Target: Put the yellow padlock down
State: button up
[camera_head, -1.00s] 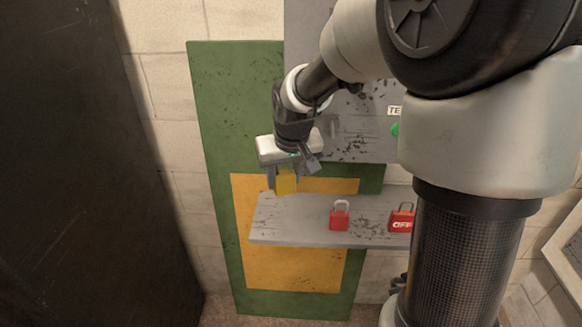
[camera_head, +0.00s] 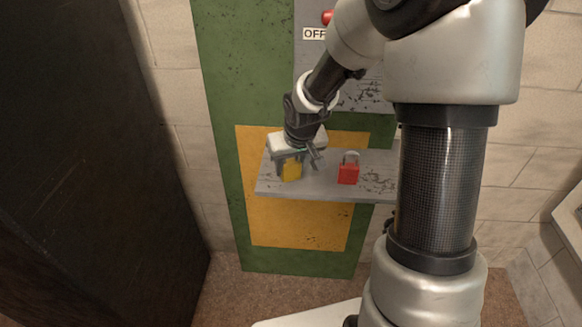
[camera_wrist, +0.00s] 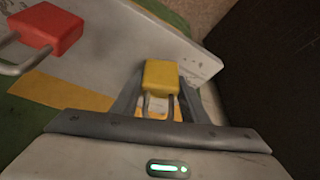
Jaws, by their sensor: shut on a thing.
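The yellow padlock (camera_head: 291,170) is between the fingers of my gripper (camera_head: 290,165), at the left end of the grey shelf (camera_head: 316,188). In the wrist view my gripper (camera_wrist: 160,108) is shut on the yellow padlock (camera_wrist: 161,77), with its body pointing away from the palm and its grey shackle between the fingers. The padlock is at the shelf surface or just above it; I cannot tell whether it touches. The fingers partly hide the padlock in the head view.
A red padlock (camera_head: 348,174) stands on the shelf to the right of my gripper; it also shows in the wrist view (camera_wrist: 45,28). Behind is a green panel (camera_head: 238,85) with a yellow area (camera_head: 300,225). A dark upright surface (camera_head: 80,150) is at the left.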

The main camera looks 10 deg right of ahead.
jog(key=shift+r, duration=0.15)
jog(key=shift+f, duration=0.2)
jog(key=o, duration=1.2)
jog(key=shift+r, duration=0.5)
jog(key=p+v, duration=0.4)
jog(key=v, duration=0.7)
jog(key=shift+s+r, duration=0.15)
jog(key=shift+s, duration=0.1)
